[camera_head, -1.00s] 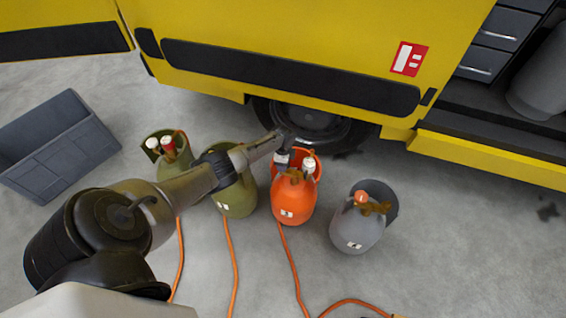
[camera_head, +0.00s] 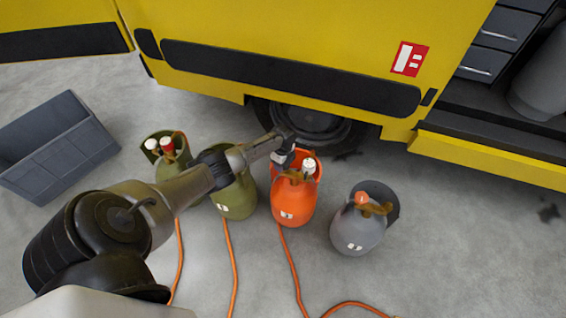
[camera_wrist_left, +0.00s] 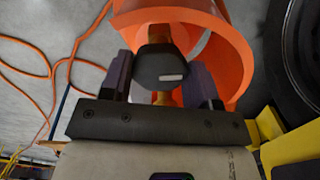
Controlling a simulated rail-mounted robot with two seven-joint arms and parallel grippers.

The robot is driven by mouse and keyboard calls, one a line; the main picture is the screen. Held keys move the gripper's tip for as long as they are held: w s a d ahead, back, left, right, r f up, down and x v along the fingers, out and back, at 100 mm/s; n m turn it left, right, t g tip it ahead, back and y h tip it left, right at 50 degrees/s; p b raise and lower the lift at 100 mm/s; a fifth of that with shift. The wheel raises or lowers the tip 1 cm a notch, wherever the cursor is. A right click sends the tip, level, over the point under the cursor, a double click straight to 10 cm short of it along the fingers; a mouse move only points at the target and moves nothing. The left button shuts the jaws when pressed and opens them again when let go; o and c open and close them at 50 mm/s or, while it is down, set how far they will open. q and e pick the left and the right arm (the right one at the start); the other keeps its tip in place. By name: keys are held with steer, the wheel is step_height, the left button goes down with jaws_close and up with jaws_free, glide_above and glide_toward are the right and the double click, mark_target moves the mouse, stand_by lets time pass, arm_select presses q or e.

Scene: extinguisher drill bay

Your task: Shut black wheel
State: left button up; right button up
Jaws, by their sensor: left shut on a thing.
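The black wheel (camera_wrist_left: 162,67) with a white mark shows in the left wrist view, at the collar opening of an orange cylinder (camera_head: 293,203). My left gripper (camera_wrist_left: 159,84) has one finger on each side of the wheel and is shut on it. In the head view, my left gripper (camera_head: 287,160) reaches down over the top of the orange cylinder and mostly hides the wheel. A white-capped knob (camera_head: 308,166) stands beside it on the same cylinder. My right gripper is not in view.
Two olive cylinders (camera_head: 236,198) stand to the left, partly behind my arm. A grey cylinder (camera_head: 358,230) with an orange-red knob stands to the right. Orange hoses (camera_head: 292,262) lie on the floor. A yellow truck (camera_head: 290,45) is behind; a grey crate (camera_head: 50,145) is far left.

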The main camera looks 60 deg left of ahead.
arm_select(q)
steer(key=shift+r, duration=0.1)
steer(key=o, duration=0.9)
steer(key=shift+r+p, duration=3.85)
steer(key=shift+r, duration=3)
